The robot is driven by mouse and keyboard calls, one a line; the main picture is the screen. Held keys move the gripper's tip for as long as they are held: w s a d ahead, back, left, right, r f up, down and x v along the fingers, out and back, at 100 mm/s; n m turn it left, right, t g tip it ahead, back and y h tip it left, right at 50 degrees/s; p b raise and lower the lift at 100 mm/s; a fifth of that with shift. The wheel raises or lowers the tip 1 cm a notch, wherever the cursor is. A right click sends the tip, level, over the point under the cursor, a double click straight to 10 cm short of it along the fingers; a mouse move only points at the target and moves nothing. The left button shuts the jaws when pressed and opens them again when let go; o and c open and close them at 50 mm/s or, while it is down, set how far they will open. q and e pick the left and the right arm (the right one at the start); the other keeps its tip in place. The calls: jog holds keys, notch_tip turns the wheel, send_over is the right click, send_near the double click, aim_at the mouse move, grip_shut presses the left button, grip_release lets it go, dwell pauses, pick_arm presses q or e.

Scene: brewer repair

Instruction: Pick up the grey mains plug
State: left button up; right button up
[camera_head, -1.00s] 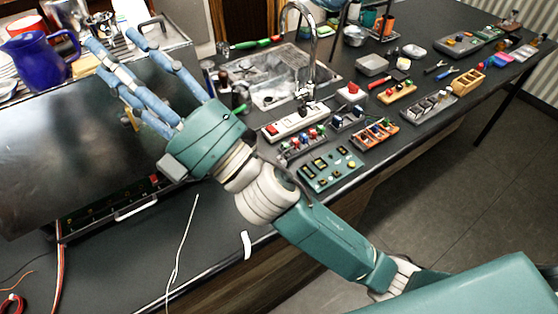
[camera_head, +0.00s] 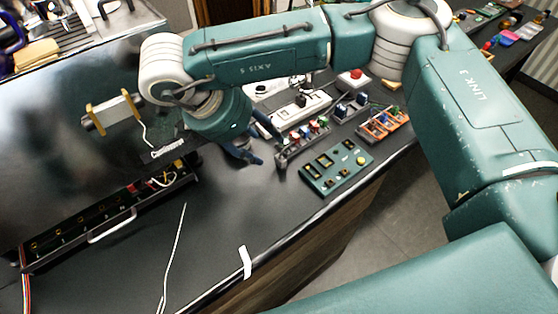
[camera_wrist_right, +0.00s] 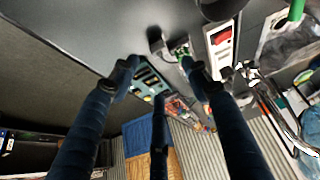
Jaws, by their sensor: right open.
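A small dark plug-like thing (camera_head: 300,100) stands on the white power strip (camera_head: 312,107) in the head view; I cannot tell for sure that it is the grey mains plug. My right gripper (camera_head: 266,148) is open, its blue fingers low over the counter, left of the strip and beside the rack of coloured parts. In the right wrist view the gripper (camera_wrist_right: 160,68) spreads several dark blue fingers with nothing between them. The power strip (camera_wrist_right: 218,45), with a red switch, lies beyond its right finger. My left gripper is not in view.
A green control board (camera_head: 336,167) lies near the counter's front edge. A rack of coloured parts (camera_head: 303,135) lies close to the gripper. The brewer's dark panel (camera_head: 70,120) stands at left.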

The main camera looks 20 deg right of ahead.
aim_at(280, 158)
jog(key=p+x, duration=0.1)
jog(key=x, duration=0.3)
jog(key=shift+d+f, duration=0.25)
jog(key=shift+d, duration=0.05)
jog(key=p+x, duration=0.3)
jog(key=x, duration=0.1)
jog(key=shift+w+f, duration=0.15)
jog(key=shift+f, duration=0.3)
jog(key=shift+w+d+f, duration=0.1)
jog(key=shift+d+f, duration=0.1)
jog(key=shift+f, duration=0.2)
jog(key=shift+c, duration=0.5)
grip_shut()
